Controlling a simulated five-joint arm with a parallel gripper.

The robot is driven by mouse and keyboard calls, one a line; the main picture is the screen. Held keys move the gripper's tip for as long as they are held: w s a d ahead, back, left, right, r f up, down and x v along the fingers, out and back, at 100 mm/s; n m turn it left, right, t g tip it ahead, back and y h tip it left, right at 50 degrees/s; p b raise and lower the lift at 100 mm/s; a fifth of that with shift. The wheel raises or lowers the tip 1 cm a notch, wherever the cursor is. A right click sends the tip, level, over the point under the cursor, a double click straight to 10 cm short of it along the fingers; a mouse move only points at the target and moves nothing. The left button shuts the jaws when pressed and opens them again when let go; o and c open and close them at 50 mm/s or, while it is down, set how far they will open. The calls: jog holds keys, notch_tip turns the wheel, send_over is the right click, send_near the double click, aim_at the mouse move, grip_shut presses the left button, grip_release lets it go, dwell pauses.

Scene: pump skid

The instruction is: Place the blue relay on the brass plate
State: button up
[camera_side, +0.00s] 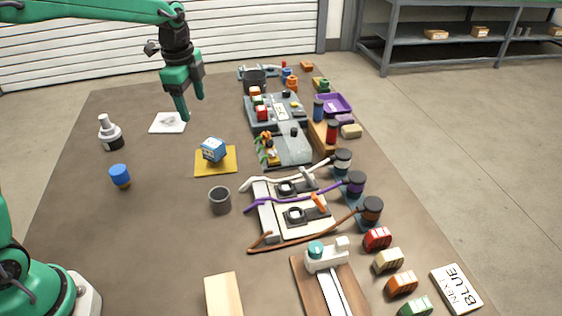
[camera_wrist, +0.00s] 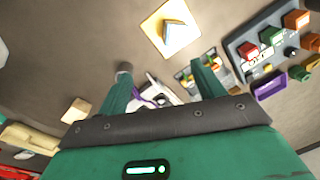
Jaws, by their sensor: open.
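The blue relay (camera_side: 213,150), a small blue block with a pale face, sits on the yellow brass plate (camera_side: 222,169) left of the table's middle. In the wrist view the relay (camera_wrist: 176,36) also shows within the outline of the brass plate (camera_wrist: 153,27), beyond my fingertips. My gripper (camera_side: 190,112) is up above the far part of the table, beyond the relay and apart from it. In the wrist view its two fingers (camera_wrist: 163,75) are spread with nothing held between them.
A white square (camera_side: 168,122) lies beyond the plate. A grey cup (camera_side: 220,200) stands nearer the camera, and a blue-topped cylinder (camera_side: 120,176) to the left. Equipment with hoses (camera_side: 290,205) fills the right side. The table left of the plate is largely clear.

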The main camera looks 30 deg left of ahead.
jog(key=s+d+r+n+t, duration=0.1)
jog(key=s+r+n, duration=0.2)
jog(key=s, duration=0.3)
jog(key=s+d+r+n+t, duration=0.1)
jog(key=s+r+n, duration=0.25)
jog(key=s, duration=0.35)
jog(key=s+f+n+t, duration=0.2)
jog(key=s+n, duration=0.6)
jog(key=s, duration=0.4)
jog(key=shift+s+d+f, duration=0.15)
jog(key=shift+s+d, duration=0.15)
jog(key=shift+d, duration=0.1)
